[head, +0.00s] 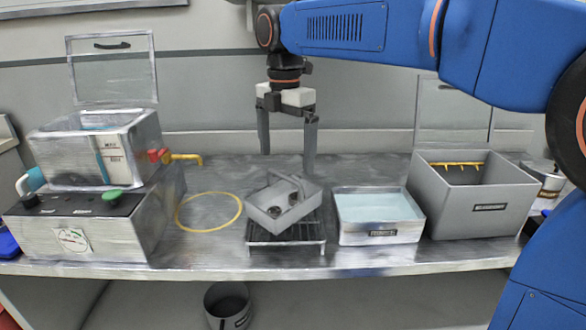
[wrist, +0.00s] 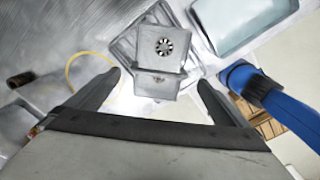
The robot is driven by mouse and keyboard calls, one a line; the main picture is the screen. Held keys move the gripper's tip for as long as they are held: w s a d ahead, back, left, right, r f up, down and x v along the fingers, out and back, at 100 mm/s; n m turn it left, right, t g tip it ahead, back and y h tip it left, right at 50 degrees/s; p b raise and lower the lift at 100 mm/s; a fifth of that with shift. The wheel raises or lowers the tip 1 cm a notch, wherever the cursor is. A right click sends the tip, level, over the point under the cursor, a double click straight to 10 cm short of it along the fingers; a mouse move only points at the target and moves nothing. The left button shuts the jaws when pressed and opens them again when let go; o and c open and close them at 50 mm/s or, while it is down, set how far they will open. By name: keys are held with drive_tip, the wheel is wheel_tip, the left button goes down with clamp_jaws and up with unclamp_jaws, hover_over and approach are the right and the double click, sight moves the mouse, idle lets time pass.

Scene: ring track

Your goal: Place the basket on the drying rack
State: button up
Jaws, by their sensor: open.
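The basket (head: 271,208) is a small grey open box with a handle across its top and small dark parts inside. It sits on the drying rack (head: 286,244), a low metal frame with dark slats. The basket is turned at an angle to the rack, and I cannot tell if it lies fully level. My gripper (head: 288,162) points down above and behind the basket, with its fingers apart and nothing between them. In the wrist view the basket (wrist: 163,50) lies beyond the open fingertips, over the rack (wrist: 125,47).
A rinse tray (head: 380,232) with pale liquid stands right of the rack, then a grey bin (head: 470,217). A machine with an open lid (head: 100,150) stands left. A yellow ring (head: 209,228) marks bare bench. A bucket (head: 228,305) stands below the bench.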

drive_tip(key=shift+d+r, duration=0.15)
drive_tip(key=s+d+f+m, duration=0.1)
drive_tip(key=s+d+m, duration=0.2)
drive_tip(key=d+m, duration=0.1)
drive_tip(key=s+d+f+m+t, duration=0.1)
drive_tip(key=s+d+f+m, duration=0.1)
drive_tip(key=d, duration=0.4)
drive_tip(key=s+d+f+m+t, duration=0.1)
drive_tip(key=s+d+f+m, duration=0.1)
drive_tip(key=s+d+m, duration=0.2)
drive_tip(key=shift+s+d+f+m+y, duration=0.15)
drive_tip(key=shift+d+m+y, duration=0.15)
drive_tip(key=shift+d+m, duration=0.45)
drive_tip(key=s+d+f+m+t, duration=0.2)
drive_tip(key=s+d+f+m, duration=0.8)
drive_tip(key=s+f+m, duration=0.4)
drive_tip(key=shift+s+d+f+m+t, duration=0.2)
drive_tip(key=shift+d+m+t, duration=0.2)
drive_tip(key=shift+m, duration=0.15)
drive_tip(key=shift+r, duration=0.1)
